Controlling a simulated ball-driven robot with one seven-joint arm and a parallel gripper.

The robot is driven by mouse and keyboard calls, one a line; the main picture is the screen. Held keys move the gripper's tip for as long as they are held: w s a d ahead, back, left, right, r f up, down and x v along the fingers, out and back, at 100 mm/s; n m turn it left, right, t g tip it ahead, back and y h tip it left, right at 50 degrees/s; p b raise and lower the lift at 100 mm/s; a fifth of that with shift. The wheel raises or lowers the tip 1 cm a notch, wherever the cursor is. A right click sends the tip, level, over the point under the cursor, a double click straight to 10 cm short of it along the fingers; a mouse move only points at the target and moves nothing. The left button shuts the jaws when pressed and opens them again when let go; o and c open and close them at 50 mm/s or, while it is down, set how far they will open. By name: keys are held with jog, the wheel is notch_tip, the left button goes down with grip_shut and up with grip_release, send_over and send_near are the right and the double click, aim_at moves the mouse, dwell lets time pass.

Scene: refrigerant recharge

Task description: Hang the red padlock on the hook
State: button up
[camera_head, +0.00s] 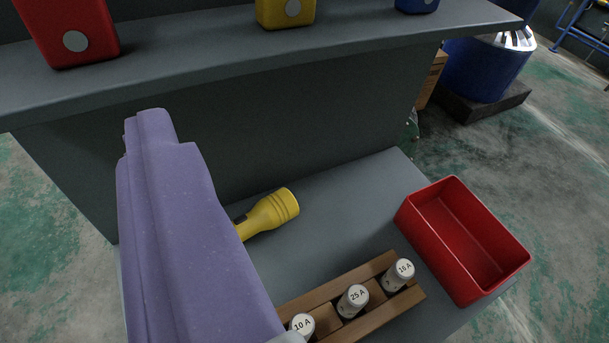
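A red block-shaped body with a round silver disc, which looks like the red padlock (85,22), stands on the upper shelf at the top left; its top is cut off by the picture edge. My gripper (146,124) shows as a long lavender shape at the left, below and right of the red padlock in the picture and apart from it. Its fingers are seen side-on and overlap, so their opening is hidden. Nothing is seen held at its tip. No hook is in view.
A similar yellow body (272,12) and a blue one (415,4) stand on the shelf (200,50). Below, a yellow flashlight (274,210), a wooden rack (375,314) with labelled fuses, and a red bin (462,235) rest on a grey surface. A blue drum (480,68) stands behind.

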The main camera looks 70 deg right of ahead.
aim_at(63, 15)
jog(key=r+x, duration=0.1)
jog(key=x, duration=0.7)
jog(key=d+r+x, duration=0.1)
jog(key=x, duration=0.3)
jog(key=shift+w+d+r, duration=0.15)
jog(key=shift+w+r, duration=0.1)
jog(key=shift+w, duration=0.05)
jog(key=c, duration=0.9)
jog(key=shift+r+p, duration=0.7)
jog(key=shift+r, duration=0.25)
jog(key=shift+s+f, duration=0.1)
jog(key=f+v, duration=0.1)
jog(key=v, duration=0.7)
jog(key=shift+s+a+f, duration=0.25)
jog(key=shift+f, duration=0.1)
